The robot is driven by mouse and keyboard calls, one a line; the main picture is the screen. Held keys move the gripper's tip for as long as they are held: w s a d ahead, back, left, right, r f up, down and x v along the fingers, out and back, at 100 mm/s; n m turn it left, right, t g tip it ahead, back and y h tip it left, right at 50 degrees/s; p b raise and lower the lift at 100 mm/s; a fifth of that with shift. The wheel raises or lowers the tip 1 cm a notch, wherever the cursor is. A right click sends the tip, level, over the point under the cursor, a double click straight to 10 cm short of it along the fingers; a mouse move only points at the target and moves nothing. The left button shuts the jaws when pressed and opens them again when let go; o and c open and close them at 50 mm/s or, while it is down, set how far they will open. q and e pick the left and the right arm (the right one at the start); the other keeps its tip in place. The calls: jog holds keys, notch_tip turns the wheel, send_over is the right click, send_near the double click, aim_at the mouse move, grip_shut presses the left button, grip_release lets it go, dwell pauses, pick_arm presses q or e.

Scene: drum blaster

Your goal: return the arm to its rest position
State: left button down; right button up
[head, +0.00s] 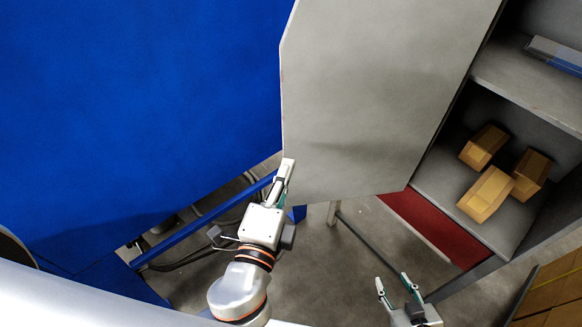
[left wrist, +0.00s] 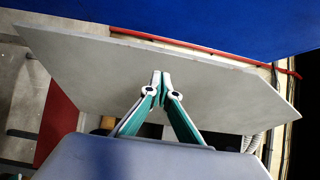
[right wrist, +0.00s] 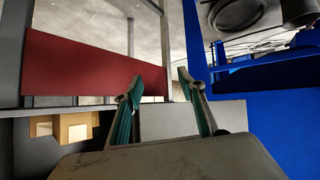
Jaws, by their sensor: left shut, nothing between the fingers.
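My left gripper (head: 285,172) is at the lower left edge of the large grey cabinet door (head: 375,100) in the head view. Its fingers are shut with nothing between them. In the left wrist view the fingertips (left wrist: 161,78) meet in front of the grey door panel (left wrist: 215,90); I cannot tell whether they touch it. My right gripper (head: 393,284) is at the bottom of the head view, over the floor and below the cabinet. Its fingers are apart and empty, as the right wrist view (right wrist: 160,85) also shows.
The open cabinet holds several cardboard boxes (head: 486,194) on a grey shelf (head: 435,178). A red panel (head: 432,226) lies below it. A large blue body (head: 140,100) fills the left side. Bare floor (head: 340,270) shows between the arms.

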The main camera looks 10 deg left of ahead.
pick_arm(q)
jog(key=s+a+b, duration=0.2)
jog(key=s+a, duration=0.2)
jog(key=s, duration=0.3)
jog(key=shift+s+f+b, duration=0.15)
jog(key=shift+b, duration=0.2)
pick_arm(e)
jog(key=shift+w+a+f+y, duration=0.15)
jog(key=shift+w+a+f, duration=0.2)
jog(key=shift+a, duration=0.15)
jog(key=shift+w+a+f+y, duration=0.15)
jog(key=shift+w+a+f, duration=0.1)
jog(key=shift+a+f, duration=0.15)
jog(key=shift+r, duration=0.1)
jog(key=c, duration=0.4)
pick_arm(q)
jog(key=a+f+n+g, duration=0.2)
jog(key=f+n, duration=0.2)
jog(key=f, duration=0.7)
jog(key=a+f+n+g+h, duration=0.1)
jog(key=f+n, duration=0.4)
jog(key=f, duration=0.5)
jog(key=a+f+n+g, duration=0.4)
jog(key=a+f+n, duration=0.1)
jog(key=f, duration=0.6)
jog(key=shift+f+h, duration=0.3)
jog(key=shift+f, duration=0.05)
pick_arm(e)
jog(key=shift+o, duration=0.2)
